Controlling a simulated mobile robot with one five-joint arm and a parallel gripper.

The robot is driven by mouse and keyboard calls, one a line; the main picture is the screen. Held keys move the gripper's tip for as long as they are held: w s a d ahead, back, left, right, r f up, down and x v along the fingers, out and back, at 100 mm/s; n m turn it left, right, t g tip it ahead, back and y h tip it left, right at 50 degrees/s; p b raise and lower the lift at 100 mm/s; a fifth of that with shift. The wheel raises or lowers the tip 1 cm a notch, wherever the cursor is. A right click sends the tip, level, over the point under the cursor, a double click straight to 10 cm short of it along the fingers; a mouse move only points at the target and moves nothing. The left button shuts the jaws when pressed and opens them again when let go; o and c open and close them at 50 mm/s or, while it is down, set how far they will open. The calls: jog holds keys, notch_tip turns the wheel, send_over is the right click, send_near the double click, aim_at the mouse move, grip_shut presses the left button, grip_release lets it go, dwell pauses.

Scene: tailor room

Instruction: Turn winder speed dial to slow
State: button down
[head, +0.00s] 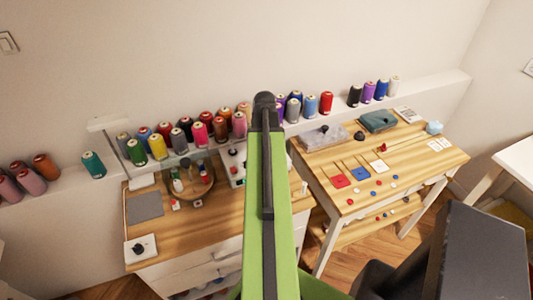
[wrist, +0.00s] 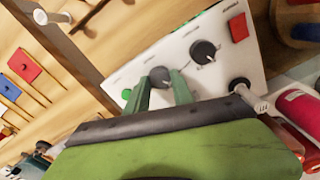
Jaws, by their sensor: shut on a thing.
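A white control panel (wrist: 178,62) fills the middle of the wrist view, with small labels too blurred to read. My gripper (wrist: 160,84) has its two green fingers on either side of a dark round dial (wrist: 159,75), shut on it. A second dark dial (wrist: 204,52) with a pale pointer mark sits to the right, clear of the fingers. I cannot tell the setting of the held dial. In the head view, part of the panel (head: 236,167) shows left of my green arm, which hides my gripper and the dials.
A red button (wrist: 238,27) and a green button (wrist: 126,94) are on the panel. A dark knob (wrist: 240,85) and a pink spool (wrist: 297,106) are close on the right. Thread spools line the wall ledge (head: 435,92). A second wooden table (head: 320,170) stands to the right.

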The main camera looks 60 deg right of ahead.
jog(key=n, duration=0.5)
jog(key=shift+s+a, duration=0.15)
jog(key=shift+n, duration=1.8)
jog(key=shift+n, duration=0.3)
jog(key=c, duration=1.1)
grip_release()
notch_tip(320, 180, up, 17)
jog(key=p, duration=1.7)
jog(key=shift+r, duration=0.2)
